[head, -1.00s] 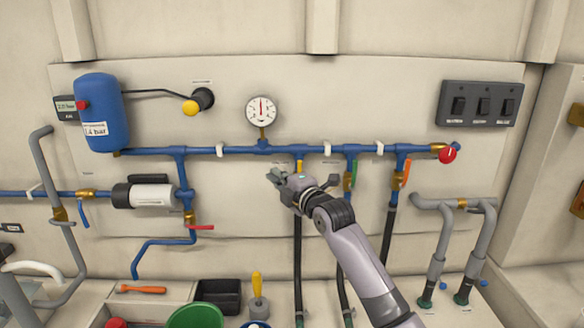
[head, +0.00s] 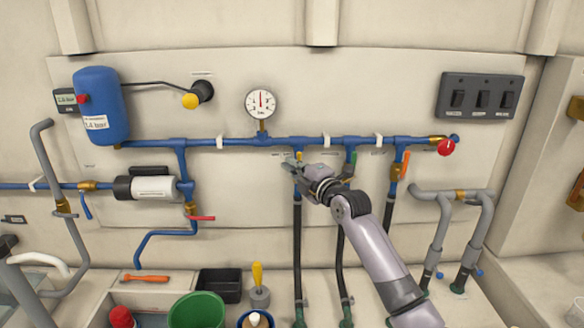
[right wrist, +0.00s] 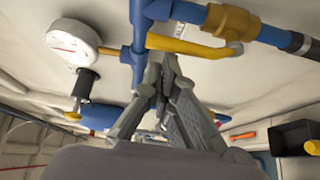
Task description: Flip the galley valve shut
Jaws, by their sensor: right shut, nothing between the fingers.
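A valve with a yellow lever (head: 299,157) sits on the branch below the blue pipe, left of the green- and orange-levered ones. Its label is too small to read, so I cannot confirm it is the galley valve. In the right wrist view its brass body (right wrist: 232,20) shows, with the yellow lever (right wrist: 185,46) roughly in line with the pipe. My right gripper (head: 287,162) is shut and empty. In the wrist view its fingertips (right wrist: 163,66) are close to the lever; I cannot tell whether they touch. My left gripper is not in view.
A pressure gauge (head: 261,103) stands above the blue pipe (head: 230,141). Valves with green (head: 353,160) and orange (head: 405,165) levers and black hoses are close on the right. A green bucket (head: 197,311) and black bin (head: 220,285) are below.

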